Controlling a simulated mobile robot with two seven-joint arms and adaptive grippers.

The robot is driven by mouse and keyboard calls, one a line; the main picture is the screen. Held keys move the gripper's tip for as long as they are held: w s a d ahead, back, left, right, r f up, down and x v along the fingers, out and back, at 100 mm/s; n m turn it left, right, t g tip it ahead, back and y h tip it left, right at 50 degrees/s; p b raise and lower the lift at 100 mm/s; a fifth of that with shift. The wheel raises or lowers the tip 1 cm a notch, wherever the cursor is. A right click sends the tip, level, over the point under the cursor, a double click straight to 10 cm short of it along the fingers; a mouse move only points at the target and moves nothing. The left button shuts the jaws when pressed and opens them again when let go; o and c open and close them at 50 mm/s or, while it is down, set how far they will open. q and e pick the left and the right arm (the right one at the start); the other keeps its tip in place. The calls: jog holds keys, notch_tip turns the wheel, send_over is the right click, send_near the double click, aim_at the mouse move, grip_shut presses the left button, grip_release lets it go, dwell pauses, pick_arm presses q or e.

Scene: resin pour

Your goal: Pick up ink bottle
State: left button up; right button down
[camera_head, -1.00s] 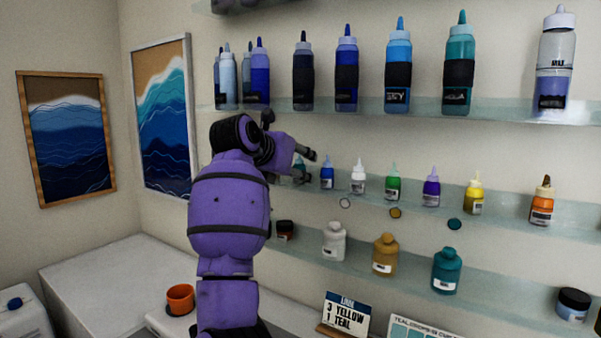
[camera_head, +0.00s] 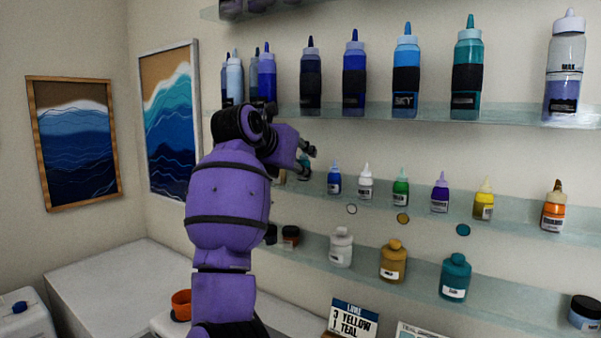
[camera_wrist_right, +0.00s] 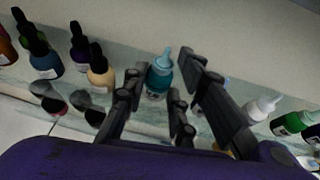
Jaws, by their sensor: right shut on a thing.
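My right gripper (camera_head: 306,157) is at the middle shelf, left of the row of small ink bottles. In the right wrist view its fingers (camera_wrist_right: 161,70) are shut on a small teal ink bottle (camera_wrist_right: 159,76) with a light teal nozzle cap. The bottle looks upright. In the head view only a bit of the teal bottle (camera_head: 305,171) shows, below the fingers. Whether its base is clear of the shelf cannot be told. My left gripper is not in view.
A blue bottle (camera_head: 334,181), a white one (camera_head: 365,186) and a green one (camera_head: 400,190) stand close right of the gripper. The upper shelf (camera_head: 400,111) carries large bottles just above. Dark and tan bottles (camera_wrist_right: 101,75) stand left in the wrist view.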

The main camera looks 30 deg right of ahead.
notch_tip(320, 180, up, 5)
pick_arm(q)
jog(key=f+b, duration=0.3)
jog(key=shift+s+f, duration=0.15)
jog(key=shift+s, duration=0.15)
pick_arm(e)
jog(key=s+a, duration=0.3)
jog(key=a, duration=0.6)
jog(key=s+a, duration=0.4)
jog(key=a, duration=0.4)
jog(key=shift+s+a+f, duration=0.15)
jog(key=shift+s+a, duration=0.05)
jog(key=shift+a, duration=0.2)
jog(key=c, duration=2)
grip_release()
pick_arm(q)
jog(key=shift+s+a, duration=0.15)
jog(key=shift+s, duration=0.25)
pick_arm(e)
grip_shut()
